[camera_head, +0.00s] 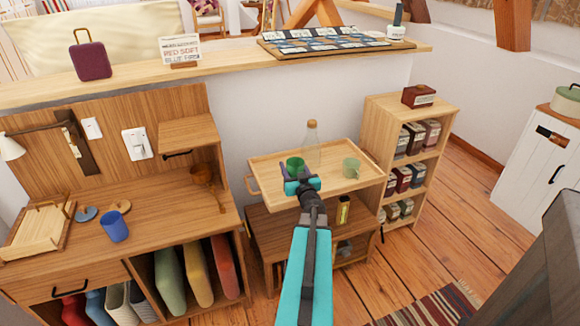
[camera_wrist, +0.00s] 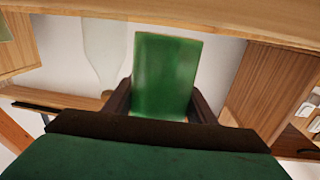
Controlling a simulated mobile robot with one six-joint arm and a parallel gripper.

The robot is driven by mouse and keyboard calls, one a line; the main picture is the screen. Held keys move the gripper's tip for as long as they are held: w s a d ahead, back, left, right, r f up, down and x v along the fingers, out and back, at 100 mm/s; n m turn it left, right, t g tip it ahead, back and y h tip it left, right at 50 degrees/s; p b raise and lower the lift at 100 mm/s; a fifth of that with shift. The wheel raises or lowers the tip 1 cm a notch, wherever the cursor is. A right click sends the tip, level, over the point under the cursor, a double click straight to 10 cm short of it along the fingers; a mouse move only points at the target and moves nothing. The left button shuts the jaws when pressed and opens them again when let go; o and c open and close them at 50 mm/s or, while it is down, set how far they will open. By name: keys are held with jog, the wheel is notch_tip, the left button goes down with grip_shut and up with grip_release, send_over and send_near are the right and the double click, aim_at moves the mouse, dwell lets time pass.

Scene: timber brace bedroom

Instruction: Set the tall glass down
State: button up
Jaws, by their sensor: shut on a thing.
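The tall glass is dark green and see-through. It shows in the head view (camera_head: 295,163) and large in the wrist view (camera_wrist: 167,75). My gripper (camera_head: 298,183) is shut on it; in the wrist view the dark fingers (camera_wrist: 161,104) press on both of its sides. The glass appears upright over the left middle part of a wooden tray (camera_head: 268,170). Whether its base touches the tray is hidden by my gripper.
A clear corked bottle (camera_head: 311,146) stands behind the glass on the tray, and a pale green mug (camera_head: 351,167) stands to the right. A shelf (camera_head: 378,108) with several dark packages is right of the tray. A desk with a blue cup (camera_head: 115,226) is left.

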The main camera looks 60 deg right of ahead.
jog(key=shift+w+d+f, duration=0.4)
jog(key=shift+w+d, duration=0.1)
jog(key=shift+w, duration=0.15)
jog(key=shift+d, duration=0.1)
jog(key=shift+w+d+f, duration=0.35)
jog(key=shift+w+d, duration=0.05)
jog(key=shift+w, duration=0.1)
jog(key=shift+w+d+f, duration=0.55)
jog(key=shift+w+f, duration=0.05)
jog(key=shift+f, duration=0.15)
jog(key=shift+w+f, duration=0.1)
jog(key=shift+f+b, duration=0.1)
jog(key=shift+b, duration=0.2)
jog(key=o, duration=1.2)
